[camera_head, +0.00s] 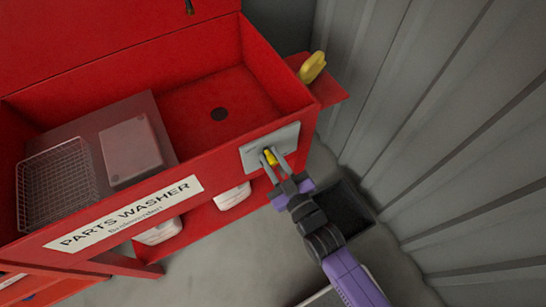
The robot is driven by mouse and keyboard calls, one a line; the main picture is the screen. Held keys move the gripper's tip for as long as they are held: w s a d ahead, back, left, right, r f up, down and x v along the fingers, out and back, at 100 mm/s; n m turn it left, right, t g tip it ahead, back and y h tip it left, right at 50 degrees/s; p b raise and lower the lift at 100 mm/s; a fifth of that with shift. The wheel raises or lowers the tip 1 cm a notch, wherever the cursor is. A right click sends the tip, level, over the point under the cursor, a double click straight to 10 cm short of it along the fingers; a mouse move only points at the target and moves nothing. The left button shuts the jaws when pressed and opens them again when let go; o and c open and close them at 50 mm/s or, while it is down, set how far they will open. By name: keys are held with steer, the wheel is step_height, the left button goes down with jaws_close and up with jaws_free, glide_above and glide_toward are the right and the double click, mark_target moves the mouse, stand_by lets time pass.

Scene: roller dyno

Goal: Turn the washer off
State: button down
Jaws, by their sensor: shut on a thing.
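The parts washer (215,163) is a red open basin with a white label reading PARTS WASHER on its front. A grey switch plate (255,155) sits at the right end of its front face. A yellow switch knob (271,157) is on that plate. My gripper (270,158) reaches up from the lower right and its grey fingers are shut on the yellow knob. The fingers hide part of the knob, and I cannot tell its setting. The small print on the plate is too small to read.
A wire basket (57,184) and a grey panel (131,150) are in the basin's left part. A yellow object (312,67) lies on the red side shelf at right. White containers (233,195) sit below. A corrugated grey wall (440,120) stands close on the right.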

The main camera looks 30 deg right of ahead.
steer(key=c, duration=1.2)
jaws_free()
steer(key=shift+s, duration=0.15)
steer(key=s+b, duration=0.1)
steer(key=s, duration=0.6)
steer(key=shift+s, duration=0.3)
